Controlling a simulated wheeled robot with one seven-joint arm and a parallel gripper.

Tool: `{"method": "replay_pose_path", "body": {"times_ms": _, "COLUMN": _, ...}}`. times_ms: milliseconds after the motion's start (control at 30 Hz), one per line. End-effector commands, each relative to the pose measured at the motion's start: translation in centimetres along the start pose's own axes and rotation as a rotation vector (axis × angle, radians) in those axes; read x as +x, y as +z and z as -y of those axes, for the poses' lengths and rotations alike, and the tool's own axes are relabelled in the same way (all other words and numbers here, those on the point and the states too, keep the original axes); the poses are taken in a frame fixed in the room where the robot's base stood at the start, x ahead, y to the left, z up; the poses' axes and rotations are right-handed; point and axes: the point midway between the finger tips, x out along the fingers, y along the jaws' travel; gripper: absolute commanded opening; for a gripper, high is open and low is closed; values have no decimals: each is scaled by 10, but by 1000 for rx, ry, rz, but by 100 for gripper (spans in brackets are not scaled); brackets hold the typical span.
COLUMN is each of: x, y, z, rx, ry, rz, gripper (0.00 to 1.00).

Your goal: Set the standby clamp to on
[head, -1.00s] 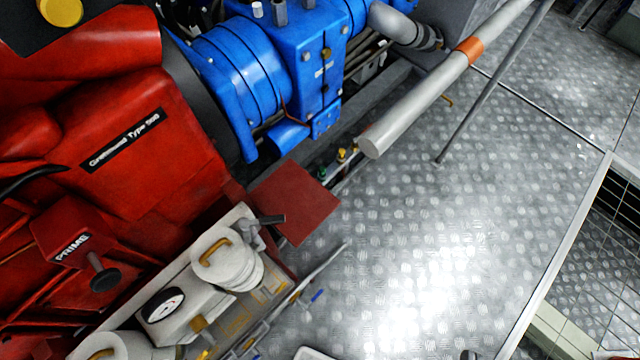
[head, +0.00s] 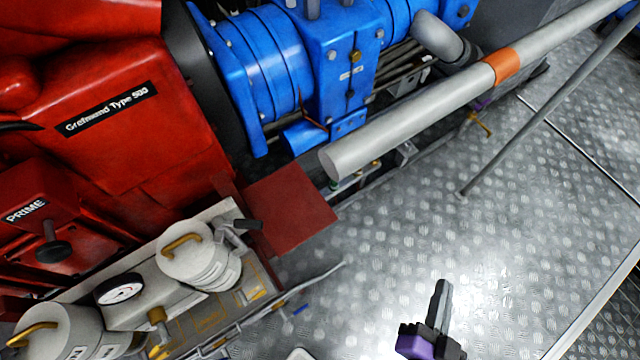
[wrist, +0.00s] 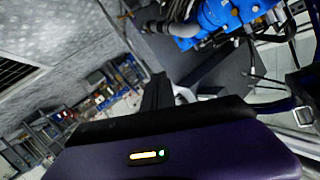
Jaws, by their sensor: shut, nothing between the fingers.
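No label for a standby clamp can be read, so I cannot tell which part it is. Small levers and fittings show in the head view: a yellow-handled valve (head: 480,122) under the grey pipe, and a dark grey lever (head: 240,225) beside the white filter canister. My gripper (head: 441,287) is at the lower middle of the head view, above the metal floor, apart from the machinery. Its fingers are together and hold nothing. In the wrist view, my gripper (wrist: 157,90) points past its purple housing toward blurred machinery.
A red engine (head: 110,110) fills the left, with a blue gearbox (head: 340,60) beside it. A grey pipe with an orange band (head: 504,66) slants across the upper right. A thin grey post (head: 545,115) stands on the floor.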

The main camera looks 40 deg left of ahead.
Motion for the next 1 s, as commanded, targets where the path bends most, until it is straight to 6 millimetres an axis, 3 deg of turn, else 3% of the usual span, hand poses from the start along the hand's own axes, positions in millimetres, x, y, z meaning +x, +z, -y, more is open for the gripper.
{"method": "replay_pose_path", "body": {"times_ms": 33, "x": 27, "y": 16, "z": 6, "rx": 30, "ry": -34, "rz": 22, "gripper": 0}}
{"method": "replay_pose_path", "body": {"times_ms": 167, "x": 82, "y": 47, "z": 30, "rx": 113, "ry": -119, "rz": 114, "gripper": 0}}
{"method": "replay_pose_path", "body": {"times_ms": 300, "x": 136, "y": 79, "z": 66, "rx": 194, "ry": -224, "rz": 240, "gripper": 0}}
{"method": "replay_pose_path", "body": {"times_ms": 533, "x": 198, "y": 122, "z": 144, "rx": 301, "ry": -423, "rz": 507, "gripper": 0}}
{"method": "replay_pose_path", "body": {"times_ms": 633, "x": 212, "y": 135, "z": 182, "rx": 336, "ry": -521, "rz": 647, "gripper": 0}}
{"method": "replay_pose_path", "body": {"times_ms": 767, "x": 215, "y": 144, "z": 231, "rx": 370, "ry": -659, "rz": 850, "gripper": 0}}
{"method": "replay_pose_path", "body": {"times_ms": 867, "x": 204, "y": 143, "z": 265, "rx": 388, "ry": -777, "rz": 1026, "gripper": 0}}
{"method": "replay_pose_path", "body": {"times_ms": 1000, "x": 171, "y": 125, "z": 301, "rx": 401, "ry": -968, "rz": 1302, "gripper": 0}}
